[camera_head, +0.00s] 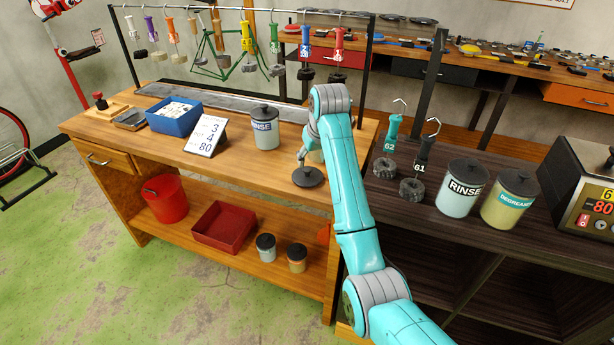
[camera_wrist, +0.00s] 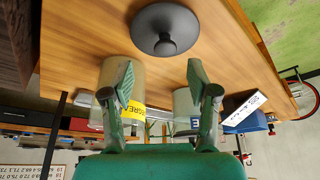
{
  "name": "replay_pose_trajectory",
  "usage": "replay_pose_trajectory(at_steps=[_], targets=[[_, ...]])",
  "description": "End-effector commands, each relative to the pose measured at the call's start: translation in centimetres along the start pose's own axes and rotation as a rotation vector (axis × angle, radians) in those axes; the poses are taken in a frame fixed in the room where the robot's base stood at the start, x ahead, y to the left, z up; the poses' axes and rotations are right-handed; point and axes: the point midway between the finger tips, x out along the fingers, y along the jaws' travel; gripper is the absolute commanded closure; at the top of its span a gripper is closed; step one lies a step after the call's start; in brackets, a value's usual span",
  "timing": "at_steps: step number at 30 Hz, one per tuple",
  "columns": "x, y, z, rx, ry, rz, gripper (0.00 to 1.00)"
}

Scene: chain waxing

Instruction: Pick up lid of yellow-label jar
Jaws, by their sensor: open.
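A dark grey round lid (camera_wrist: 150,20) with a knob lies on the wooden bench top. In the head view the lid (camera_head: 306,181) is near the bench's front edge, just below my gripper (camera_head: 309,153). In the wrist view my gripper (camera_wrist: 160,78) is open and empty, its two fingers apart, with the lid beyond the tips. The yellow-label jar (camera_wrist: 136,76) shows behind the left finger, its label partly covered. In the head view its pale body (camera_head: 316,156) is mostly hidden by my arm.
A lidded RINSE jar (camera_head: 264,132) stands left of the lid, with a number card (camera_head: 207,136) and blue bin (camera_head: 174,118) farther left. A dark side bench holds another RINSE jar (camera_head: 462,190) and a degreaser jar (camera_head: 509,202). Tools hang from a rail above.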

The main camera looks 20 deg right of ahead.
Motion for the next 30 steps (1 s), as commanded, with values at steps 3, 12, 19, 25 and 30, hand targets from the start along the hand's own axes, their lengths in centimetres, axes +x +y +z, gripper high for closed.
replay_pose_trajectory(at_steps=[3,12,19,25,30], targets=[[0.6,-0.1,0.0,0.000,-0.001,0.000,0.41],[4.5,-0.7,0.2,0.000,-0.003,0.000,0.41],[5.6,-0.7,0.1,0.000,0.000,0.000,0.41],[5.5,-0.7,0.1,0.000,0.000,0.000,0.53],[5.5,-0.7,0.1,0.000,0.001,0.000,0.96]])
